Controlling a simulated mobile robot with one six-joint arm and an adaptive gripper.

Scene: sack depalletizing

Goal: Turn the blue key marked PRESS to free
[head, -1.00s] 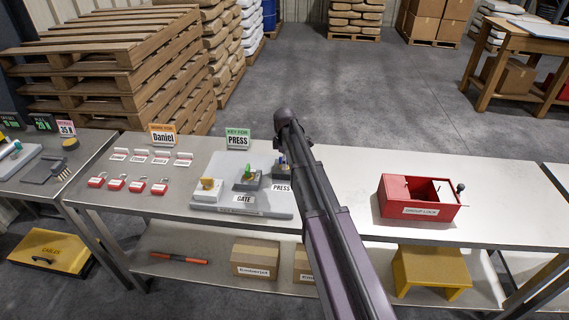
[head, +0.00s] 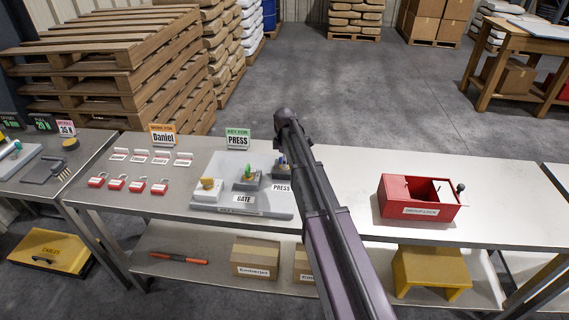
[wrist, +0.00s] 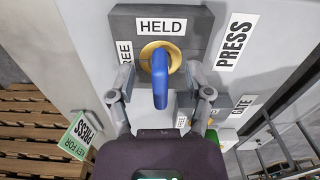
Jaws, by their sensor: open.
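The blue key (wrist: 160,78) stands in a round brass collar (wrist: 147,56) on a dark grey block (wrist: 197,22). Its grip lies in line with the HELD label (wrist: 161,26). A FREE label (wrist: 125,50) is at the left, partly hidden by a finger. The PRESS label (wrist: 237,42) is on the plate to the right. My gripper (wrist: 160,84) is open, with one finger on each side of the key and gaps visible. In the head view the blue key (head: 283,160) shows beside my arm, which hides part of its block.
A KEY FOR PRESS sign (head: 238,139) is behind. A red group lock box (head: 420,210) is right, with clear bench around it.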

